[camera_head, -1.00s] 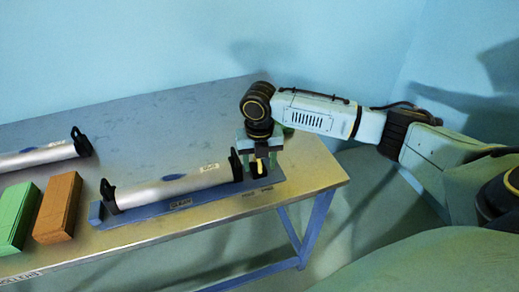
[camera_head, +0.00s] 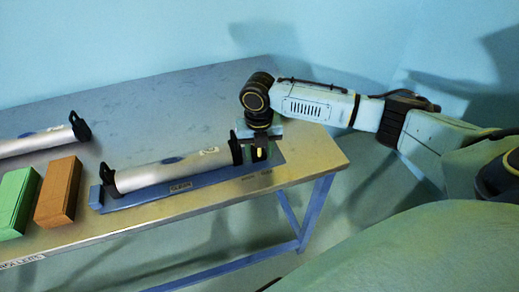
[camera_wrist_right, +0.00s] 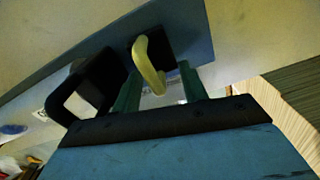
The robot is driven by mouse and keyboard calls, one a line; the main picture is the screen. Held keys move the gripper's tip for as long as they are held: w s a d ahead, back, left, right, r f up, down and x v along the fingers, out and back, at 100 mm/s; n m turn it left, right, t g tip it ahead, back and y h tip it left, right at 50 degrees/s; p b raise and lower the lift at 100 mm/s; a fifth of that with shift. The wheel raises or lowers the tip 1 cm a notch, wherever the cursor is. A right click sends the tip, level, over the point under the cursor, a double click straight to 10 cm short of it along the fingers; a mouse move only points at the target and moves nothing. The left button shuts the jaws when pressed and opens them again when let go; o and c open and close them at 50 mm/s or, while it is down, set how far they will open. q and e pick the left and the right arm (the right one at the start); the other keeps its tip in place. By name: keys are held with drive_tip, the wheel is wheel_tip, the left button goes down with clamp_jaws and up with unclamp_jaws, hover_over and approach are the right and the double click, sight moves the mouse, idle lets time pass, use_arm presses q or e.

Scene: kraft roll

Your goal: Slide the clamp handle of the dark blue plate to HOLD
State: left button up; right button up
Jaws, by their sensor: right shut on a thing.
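The dark blue plate (camera_head: 218,179) lies near the table's front edge and bears a silver roller (camera_head: 175,170) between two black end brackets. Its yellow clamp handle (camera_head: 256,152) is at the plate's right end, just right of the right bracket (camera_head: 235,148). My right gripper (camera_head: 258,154) is above that end, shut on the handle. In the right wrist view the hooked yellow handle (camera_wrist_right: 148,62) rises between the green fingers of my right gripper (camera_wrist_right: 160,88). Labels on the plate's front edge are too small to read surely. My left gripper is out of view.
An orange block (camera_head: 58,192) and a green block (camera_head: 15,203) stand left of the plate. Another silver roller (camera_head: 35,143) lies behind them. The steel table (camera_head: 170,105) is clear behind the plate, and its right edge is close to my right gripper.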

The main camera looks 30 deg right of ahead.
drive_tip(key=shift+a, duration=0.4)
drive_tip(key=shift+w+a+p, duration=0.15)
drive_tip(key=shift+a+p, duration=0.05)
drive_tip(key=shift+a, duration=0.4)
drive_tip(key=shift+w+a+p, duration=0.15)
drive_tip(key=shift+a+p, duration=0.05)
drive_tip(key=shift+a, duration=0.6)
